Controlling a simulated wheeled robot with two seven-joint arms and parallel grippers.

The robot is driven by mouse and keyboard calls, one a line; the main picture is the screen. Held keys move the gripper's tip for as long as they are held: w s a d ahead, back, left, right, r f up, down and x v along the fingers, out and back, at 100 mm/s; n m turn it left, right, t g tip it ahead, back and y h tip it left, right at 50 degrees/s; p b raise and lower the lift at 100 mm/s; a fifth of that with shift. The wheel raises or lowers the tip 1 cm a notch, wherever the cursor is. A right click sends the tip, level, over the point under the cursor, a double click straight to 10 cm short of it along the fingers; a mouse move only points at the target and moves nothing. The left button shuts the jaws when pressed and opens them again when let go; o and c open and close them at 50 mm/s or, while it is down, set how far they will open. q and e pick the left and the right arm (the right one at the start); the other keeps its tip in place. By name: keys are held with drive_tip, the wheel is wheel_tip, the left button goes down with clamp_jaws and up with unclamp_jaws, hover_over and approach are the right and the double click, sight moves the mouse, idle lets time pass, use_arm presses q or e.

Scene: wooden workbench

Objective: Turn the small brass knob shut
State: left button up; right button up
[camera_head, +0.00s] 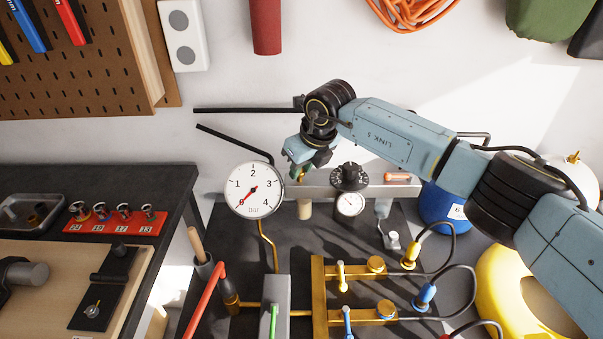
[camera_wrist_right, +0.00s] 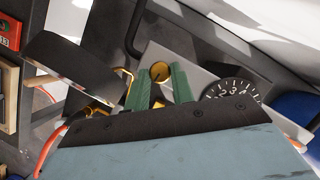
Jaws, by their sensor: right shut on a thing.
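The small brass knob (camera_wrist_right: 160,72) shows in the right wrist view as a round gold face between the two green fingertips of my right gripper (camera_wrist_right: 159,88). The fingers sit on either side of it, and the gripper is shut on it. In the head view my right gripper (camera_head: 301,172) is at the left end of the grey panel (camera_head: 322,191), just right of the white pressure gauge (camera_head: 254,190). The knob is mostly hidden there by the gripper. The gauge's red needle points near 0. My left gripper is not in view.
A black numbered dial (camera_head: 350,177) sits right of the gripper; it also shows in the wrist view (camera_wrist_right: 232,92). A small gauge (camera_head: 349,204) is below it. A brass manifold (camera_head: 320,290) with hoses stands in front.

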drive_tip(key=shift+n+b, duration=0.3)
drive_tip(key=shift+n, duration=0.2)
drive_tip(key=shift+y, duration=0.3)
drive_tip(key=o, duration=1)
drive_tip(key=v, duration=1.3)
drive_tip(key=shift+w+r+b, duration=0.25)
drive_tip(key=shift+r+b, duration=0.05)
drive_tip(key=shift+b, duration=0.1)
